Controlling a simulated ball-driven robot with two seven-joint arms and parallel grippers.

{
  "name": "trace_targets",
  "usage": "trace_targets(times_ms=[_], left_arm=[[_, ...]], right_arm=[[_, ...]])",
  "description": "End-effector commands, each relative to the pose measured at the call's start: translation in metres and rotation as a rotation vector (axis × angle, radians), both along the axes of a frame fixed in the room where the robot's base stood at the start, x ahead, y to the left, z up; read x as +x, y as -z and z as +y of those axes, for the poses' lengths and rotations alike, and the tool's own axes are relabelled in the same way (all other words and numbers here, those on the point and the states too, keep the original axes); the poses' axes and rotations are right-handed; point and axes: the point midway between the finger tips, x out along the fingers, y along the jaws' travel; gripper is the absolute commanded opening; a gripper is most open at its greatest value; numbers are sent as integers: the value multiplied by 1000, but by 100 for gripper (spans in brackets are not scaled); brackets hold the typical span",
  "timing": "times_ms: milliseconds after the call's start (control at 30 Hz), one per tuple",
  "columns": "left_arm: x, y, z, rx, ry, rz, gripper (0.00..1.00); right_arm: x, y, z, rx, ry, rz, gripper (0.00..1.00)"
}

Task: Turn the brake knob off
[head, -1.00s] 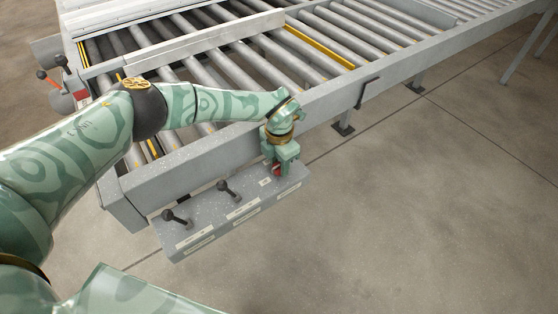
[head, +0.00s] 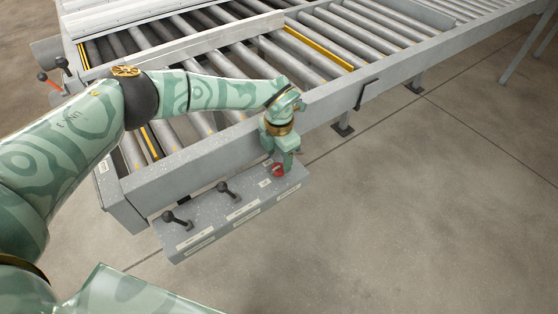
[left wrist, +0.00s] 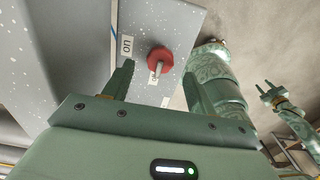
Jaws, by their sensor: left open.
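The red brake knob (head: 277,170) sits on the right end of the grey control box (head: 240,222) at the conveyor's near side. My left gripper (head: 278,160) is open just above it in the head view, fingers pointing down. In the left wrist view the red knob (left wrist: 160,60) shows whole between the two spread fingers of my left gripper (left wrist: 157,82), with a visible gap on each side. A small white label (left wrist: 127,47) is beside the knob; I cannot read it surely. A white mark, partly hidden, shows at the knob's lower edge.
Two black levers (head: 175,218) stand on the same box, left of the knob. The roller conveyor's side rail (head: 205,158) runs behind the box. Another green gripper (left wrist: 270,92) appears small at right in the left wrist view. Open floor lies right of the box.

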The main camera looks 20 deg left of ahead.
Motion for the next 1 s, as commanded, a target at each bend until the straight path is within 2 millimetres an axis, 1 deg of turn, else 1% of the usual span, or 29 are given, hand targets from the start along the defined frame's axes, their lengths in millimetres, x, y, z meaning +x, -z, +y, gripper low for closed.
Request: trace_targets(times_ms=[33, 200, 300, 433, 533, 633, 1000], left_arm=[[2, -17, 0, -1, 1, -6, 57], [2, -65, 0, 0, 0, -7, 57], [1, -88, 0, -1, 0, -4, 57], [1, -112, 0, 1, 0, -4, 57], [1, -123, 0, 0, -1, -4, 57], [1, -128, 0, -1, -2, -1, 57], [1, -128, 0, -1, -1, -1, 57]], right_arm=[[1, -4, 0, 0, 0, -1, 36], [1, -8, 0, 0, 0, -3, 36], [1, -9, 0, 0, 0, -3, 36], [2, -9, 0, 0, 0, -4, 36], [2, -10, 0, 0, 0, -4, 36], [2, -10, 1, 0, 0, -4, 36], [2, -10, 2, 2, 1, -3, 36]])
